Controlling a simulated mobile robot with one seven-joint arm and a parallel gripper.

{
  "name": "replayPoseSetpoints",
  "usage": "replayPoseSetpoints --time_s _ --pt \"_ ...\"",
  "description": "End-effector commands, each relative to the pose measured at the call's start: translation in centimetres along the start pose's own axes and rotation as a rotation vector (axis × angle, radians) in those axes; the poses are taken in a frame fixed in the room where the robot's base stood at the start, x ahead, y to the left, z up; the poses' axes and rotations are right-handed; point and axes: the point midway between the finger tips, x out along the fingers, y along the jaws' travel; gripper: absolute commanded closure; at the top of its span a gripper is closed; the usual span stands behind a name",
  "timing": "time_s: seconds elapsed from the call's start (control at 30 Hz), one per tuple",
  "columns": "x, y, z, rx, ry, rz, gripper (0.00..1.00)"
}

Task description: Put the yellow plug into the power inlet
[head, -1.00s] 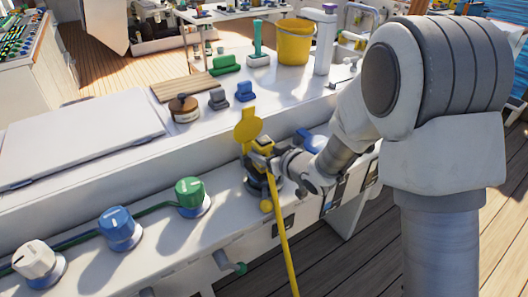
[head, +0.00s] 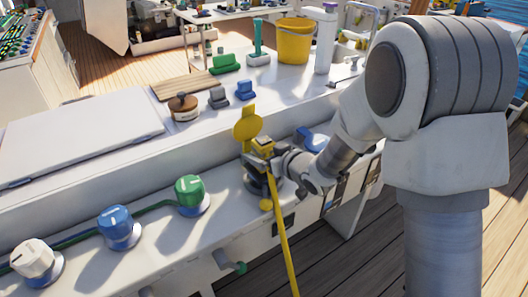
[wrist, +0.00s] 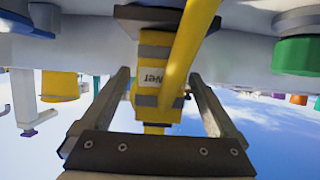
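The yellow plug (head: 263,146) stands upright at the power inlet (head: 257,182), a dark round fitting on the white ledge. In the wrist view the plug (wrist: 158,75) has grey bands and a label, and its end meets the dark collar (wrist: 165,20). How deep it sits cannot be told. A yellow cable (head: 283,240) runs from the plug down past the ledge's front. A yellow round lid (head: 246,128) stands up behind the inlet. My gripper (head: 262,160) is at the plug; in the wrist view its fingers (wrist: 160,85) stand either side with narrow gaps, open around it.
White (head: 34,259), blue (head: 119,228) and green (head: 189,194) knobs stand left along the ledge. A blue part (head: 312,141) lies right of the plug, close to my arm. A yellow bucket (head: 295,42) and small fittings stand on the upper deck behind.

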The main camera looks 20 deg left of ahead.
Motion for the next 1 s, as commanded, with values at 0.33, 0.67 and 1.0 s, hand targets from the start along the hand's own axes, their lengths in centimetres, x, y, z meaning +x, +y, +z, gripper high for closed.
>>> replayPoseSetpoints --time_s 0.33,0.67,1.0 --pt "-1.0 0.1 -0.1 0.0 -0.001 0.002 0.05" --pt "-8.3 0.2 -0.4 0.002 0.0 0.005 0.05" --pt "-14.7 0.0 0.3 -0.001 0.007 -0.003 0.05"
